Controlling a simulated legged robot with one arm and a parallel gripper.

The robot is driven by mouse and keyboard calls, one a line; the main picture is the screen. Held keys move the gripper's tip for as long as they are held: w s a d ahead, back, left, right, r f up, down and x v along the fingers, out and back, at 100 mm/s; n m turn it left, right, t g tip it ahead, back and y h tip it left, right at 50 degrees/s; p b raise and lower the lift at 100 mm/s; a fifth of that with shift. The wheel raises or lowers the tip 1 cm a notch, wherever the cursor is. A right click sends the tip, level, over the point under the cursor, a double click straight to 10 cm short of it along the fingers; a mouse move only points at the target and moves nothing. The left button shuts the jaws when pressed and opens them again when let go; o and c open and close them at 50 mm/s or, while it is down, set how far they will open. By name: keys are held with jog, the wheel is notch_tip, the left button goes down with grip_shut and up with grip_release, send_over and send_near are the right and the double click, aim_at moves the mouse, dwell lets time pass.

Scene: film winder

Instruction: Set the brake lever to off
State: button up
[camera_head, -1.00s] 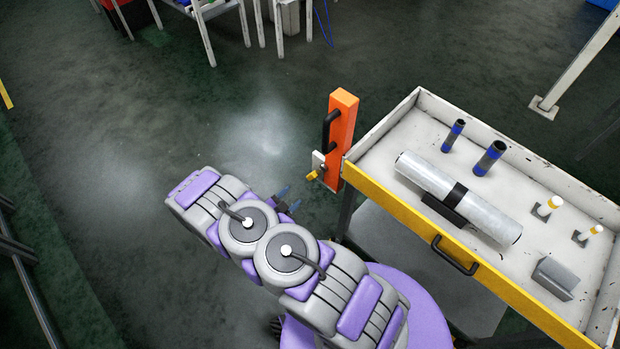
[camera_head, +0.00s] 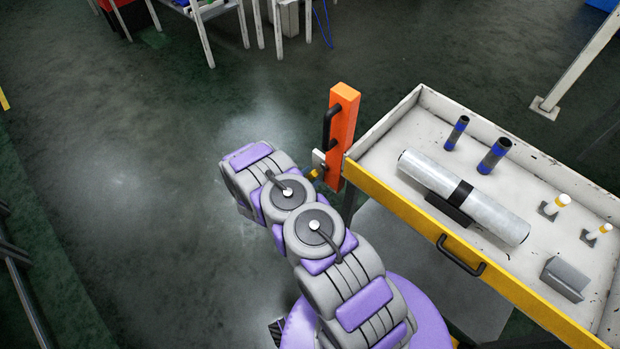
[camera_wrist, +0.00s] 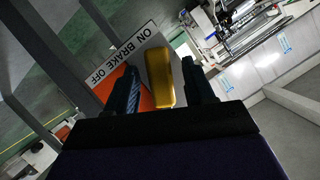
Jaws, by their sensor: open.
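The brake lever is a small yellow handle (camera_head: 314,174) beside the lower left of the orange post (camera_head: 342,130). In the wrist view the yellow lever (camera_wrist: 159,78) stands between the two dark fingers of my gripper (camera_wrist: 160,90), which are apart. I cannot tell whether either finger touches it. A white label (camera_wrist: 130,55) behind the lever reads "ON BRAKE OFF", tilted in the picture; the lever lies nearer its "ON" end, partly in front of it. In the head view my arm hides my gripper.
A white tray table (camera_head: 390,135) with a yellow front stands right of the post, holding a film roll (camera_head: 490,213), dark tubes and white pegs. Open floor lies to the left.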

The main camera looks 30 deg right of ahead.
jog(key=shift+w+d, duration=0.1)
grip_shut()
dwell(0.6)
